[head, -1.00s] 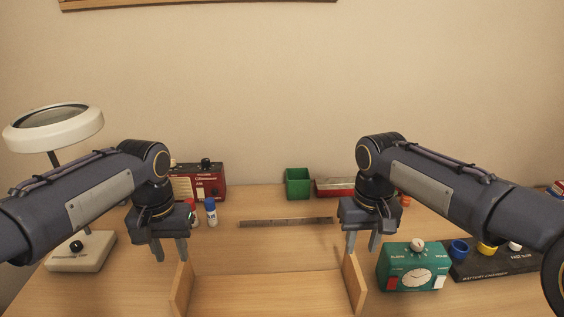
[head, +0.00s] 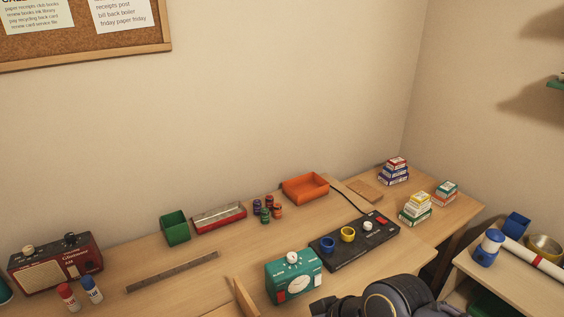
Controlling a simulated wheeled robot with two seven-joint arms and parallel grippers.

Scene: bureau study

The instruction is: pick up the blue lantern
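The blue lantern (head: 488,248), a small blue body with a pale band around it, stands upright on a low wooden side table (head: 470,268) at the right of the head view. It looks clear of my arms. Part of my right arm shows at the bottom edge, but its gripper is out of view. My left arm and gripper are out of view.
Beside the lantern are a blue box (head: 517,225), a white roll with a red band (head: 533,260) and a brass-coloured bowl (head: 545,247).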

